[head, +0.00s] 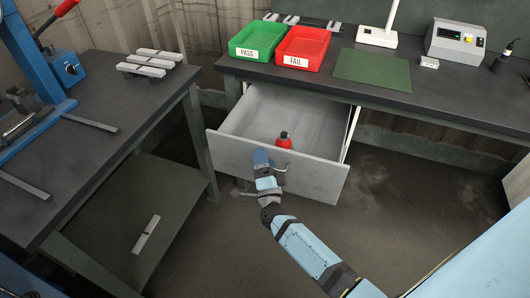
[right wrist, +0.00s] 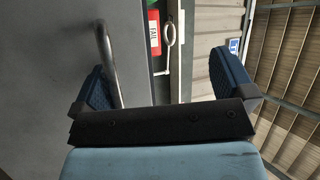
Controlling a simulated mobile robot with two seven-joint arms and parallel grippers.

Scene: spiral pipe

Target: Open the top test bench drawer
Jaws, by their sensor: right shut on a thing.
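The top test bench drawer (head: 318,180) is pulled well out from under the bench, and its grey interior shows from above. A red bottle with a black cap (head: 284,141) stands inside, near the front panel. In the right wrist view, the curved handle (right wrist: 108,55) runs by the left finger of the gripper (right wrist: 165,80), and the fingers look spread. The exact contact is partly hidden. My left gripper is not in view.
The test bench (head: 400,98) carries a green PASS tray (head: 253,40), a red FAIL tray (head: 303,47), a green mat (head: 372,70) and a grey instrument (head: 455,43). A dark table (head: 90,150) with a lower shelf stands left. Floor in front of the drawer is clear.

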